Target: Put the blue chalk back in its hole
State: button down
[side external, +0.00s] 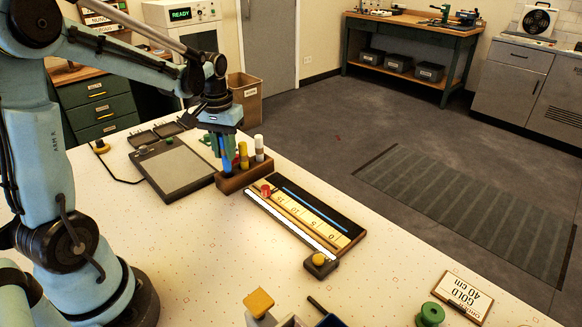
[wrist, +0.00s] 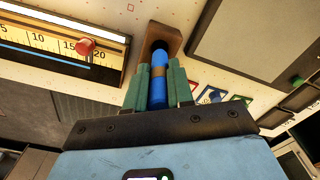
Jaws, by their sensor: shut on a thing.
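My gripper (side external: 226,153) is shut on the blue chalk (side external: 227,169), which stands roughly upright at the left end of the wooden chalk rack (side external: 232,186). In the wrist view, the blue chalk (wrist: 158,95) lies between the green fingers of my gripper (wrist: 158,80). Its far end meets a dark round spot at the end of the rack (wrist: 174,38). I cannot tell whether the tip is inside a hole or just above it. A yellow chalk (side external: 244,156) and a white chalk (side external: 259,149) stand in the rack to the right.
A ruler board (side external: 352,238) with a red knob (side external: 266,191) lies right of the rack. A grey panel (side external: 172,172) lies to the left. Coloured cards (wrist: 210,95) lie beside the rack. The white table in front is mostly clear.

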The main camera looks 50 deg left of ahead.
aim_at(227, 168)
jog(key=shift+f, duration=1.9)
dwell(1.6)
jog(key=c, duration=0.9)
grip_release()
jog(key=shift+r, duration=3.5)
jog(key=s+d+r+m+t, duration=0.1)
jog(key=s+d+m+t, duration=0.2)
jog(key=d, duration=0.5)
jog(key=s+d+m+t, duration=0.3)
jog(key=d+t, duration=0.1)
jog(key=d, duration=0.4)
jog(key=shift+r, duration=0.4)
